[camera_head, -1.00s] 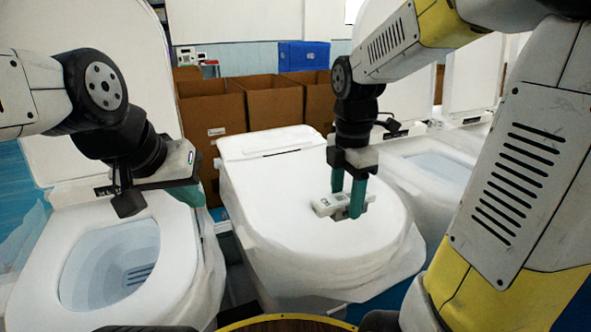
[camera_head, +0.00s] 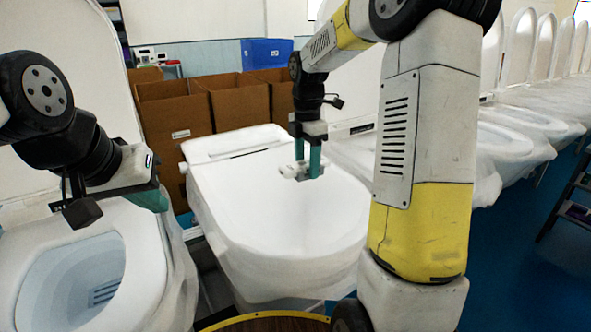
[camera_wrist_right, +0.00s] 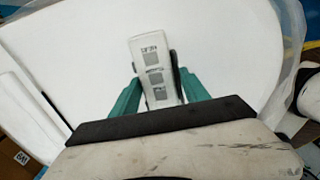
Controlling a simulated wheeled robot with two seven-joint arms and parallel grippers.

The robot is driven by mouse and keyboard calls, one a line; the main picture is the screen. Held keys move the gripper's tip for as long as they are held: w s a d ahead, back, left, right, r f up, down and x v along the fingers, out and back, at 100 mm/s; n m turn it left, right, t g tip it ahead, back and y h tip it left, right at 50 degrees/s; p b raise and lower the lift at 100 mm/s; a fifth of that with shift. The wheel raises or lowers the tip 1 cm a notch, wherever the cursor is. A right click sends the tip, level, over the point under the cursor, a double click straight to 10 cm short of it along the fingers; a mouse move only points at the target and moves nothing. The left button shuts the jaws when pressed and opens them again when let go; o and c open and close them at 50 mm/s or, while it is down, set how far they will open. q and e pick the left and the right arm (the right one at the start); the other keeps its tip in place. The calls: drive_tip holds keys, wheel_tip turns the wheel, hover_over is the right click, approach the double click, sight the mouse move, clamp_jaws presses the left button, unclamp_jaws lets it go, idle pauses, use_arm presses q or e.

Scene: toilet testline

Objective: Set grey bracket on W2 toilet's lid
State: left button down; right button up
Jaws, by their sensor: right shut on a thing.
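The grey bracket (camera_head: 290,172), a small pale block with printed labels, is between the teal fingers of my right gripper (camera_head: 308,162). It is over the closed white lid (camera_head: 275,215) of the middle toilet, toward its back right. I cannot tell whether it touches the lid. In the right wrist view the bracket (camera_wrist_right: 153,68) points away from my right gripper (camera_wrist_right: 158,88), whose fingers close on its sides, with the white lid (camera_wrist_right: 215,45) behind it. My left gripper (camera_head: 152,198) hangs over the open toilet at left; its jaw opening is not clear.
An open toilet (camera_head: 75,270) with a raised lid stands at left. Cardboard boxes (camera_head: 175,115) and a blue bin (camera_head: 267,51) stand behind. More toilets (camera_head: 520,120) line the right side. Blue floor (camera_head: 510,265) is clear at front right.

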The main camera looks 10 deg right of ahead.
drive_tip(key=shift+w, duration=0.4)
drive_tip(key=shift+f, duration=1.8)
drive_tip(key=o, duration=1.3)
drive_tip(key=shift+f, duration=0.1)
drive_tip(key=shift+o, duration=0.2)
